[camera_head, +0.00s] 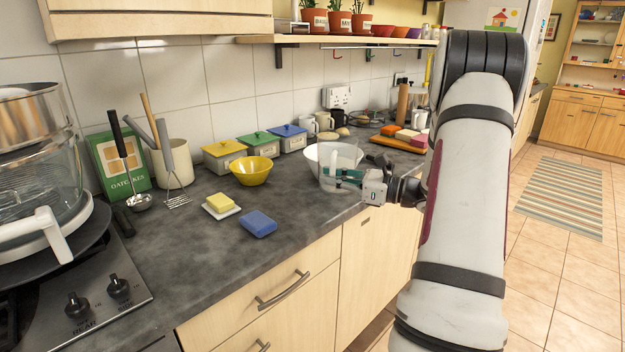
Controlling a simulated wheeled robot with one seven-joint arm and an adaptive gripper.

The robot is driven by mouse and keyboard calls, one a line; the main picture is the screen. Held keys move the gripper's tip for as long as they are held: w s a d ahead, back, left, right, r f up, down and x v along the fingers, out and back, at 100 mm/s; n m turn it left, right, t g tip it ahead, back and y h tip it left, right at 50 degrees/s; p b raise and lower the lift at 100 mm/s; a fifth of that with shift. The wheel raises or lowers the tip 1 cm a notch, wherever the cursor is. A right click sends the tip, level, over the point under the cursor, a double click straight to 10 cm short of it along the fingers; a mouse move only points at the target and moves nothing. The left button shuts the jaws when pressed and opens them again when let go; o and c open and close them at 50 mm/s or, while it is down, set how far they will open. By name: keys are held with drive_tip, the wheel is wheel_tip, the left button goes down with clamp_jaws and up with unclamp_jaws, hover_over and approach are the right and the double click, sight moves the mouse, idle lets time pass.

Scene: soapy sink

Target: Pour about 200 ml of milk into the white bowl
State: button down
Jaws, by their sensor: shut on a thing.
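A yellow bowl (254,171), a butter dish (221,207) and a blue sponge (258,224) are to the left. Lidded tins (224,157) and mugs (325,121) line the wall. A wooden board (398,143) with several blocks lies behind my arm.

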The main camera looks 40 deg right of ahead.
sight(338, 159)
drive_tip(key=shift+s+d+r+p, duration=0.15)
drive_tip(key=shift+r+p, duration=0.45)
drive_tip(key=shift+r, duration=0.3)
drive_tip(key=shift+s+d+r+p, duration=0.2)
drive_tip(key=shift+r+p, duration=0.45)
drive_tip(key=shift+r, duration=0.25)
drive_tip(key=shift+s+d+r+p, duration=0.15)
drive_tip(key=shift+r+p, duration=0.45)
drive_tip(key=shift+r, duration=0.3)
drive_tip(key=shift+f, duration=0.1)
